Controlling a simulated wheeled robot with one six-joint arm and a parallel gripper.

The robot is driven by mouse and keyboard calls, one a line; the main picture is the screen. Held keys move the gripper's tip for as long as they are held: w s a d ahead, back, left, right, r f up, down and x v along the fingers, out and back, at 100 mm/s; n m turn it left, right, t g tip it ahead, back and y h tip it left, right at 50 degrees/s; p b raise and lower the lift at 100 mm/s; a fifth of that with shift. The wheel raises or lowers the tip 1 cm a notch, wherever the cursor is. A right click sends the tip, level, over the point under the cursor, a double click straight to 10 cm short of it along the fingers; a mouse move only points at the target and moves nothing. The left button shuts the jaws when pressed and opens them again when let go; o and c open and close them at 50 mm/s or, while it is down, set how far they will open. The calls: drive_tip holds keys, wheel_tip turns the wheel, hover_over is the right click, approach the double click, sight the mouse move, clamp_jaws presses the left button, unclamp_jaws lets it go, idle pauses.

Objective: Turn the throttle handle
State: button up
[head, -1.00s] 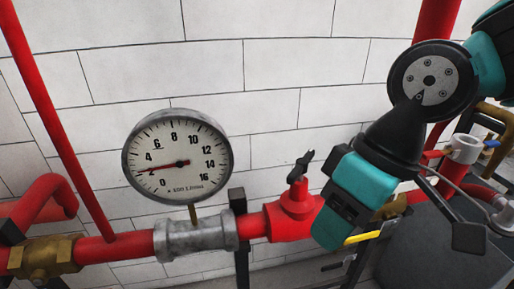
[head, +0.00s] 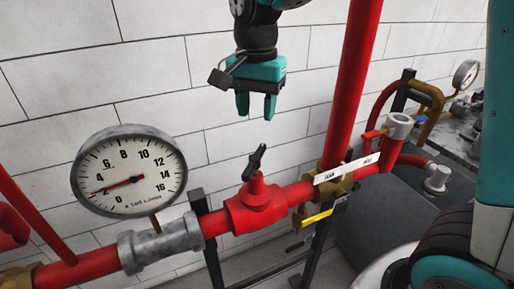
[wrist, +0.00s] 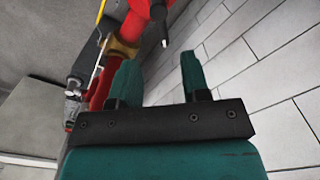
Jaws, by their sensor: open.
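The throttle handle (head: 255,162) is a small black handle, tilted, on top of a red valve body (head: 256,205) in the red pipe line. My gripper (head: 256,106) is open and empty, its teal fingers pointing down. In the head view it appears above the handle, with a gap between them; the depth gap is hard to tell. In the wrist view, my open fingers (wrist: 160,66) show with the red valve (wrist: 135,22) beyond them at the top. The black handle (wrist: 160,10) is partly cut off by the top edge there.
A round pressure gauge (head: 130,170) stands left of the valve. A thick red vertical pipe (head: 352,80) and a yellow lever (head: 313,218) are to its right. A white tiled wall (head: 170,60) is behind. A white label strip (head: 346,168) crosses the pipe.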

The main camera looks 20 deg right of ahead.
sight(257, 155)
wheel_tip(257, 155, down, 11)
drive_tip(key=shift+r+p, duration=0.1)
drive_tip(key=shift+p, duration=0.7)
clamp_jaws()
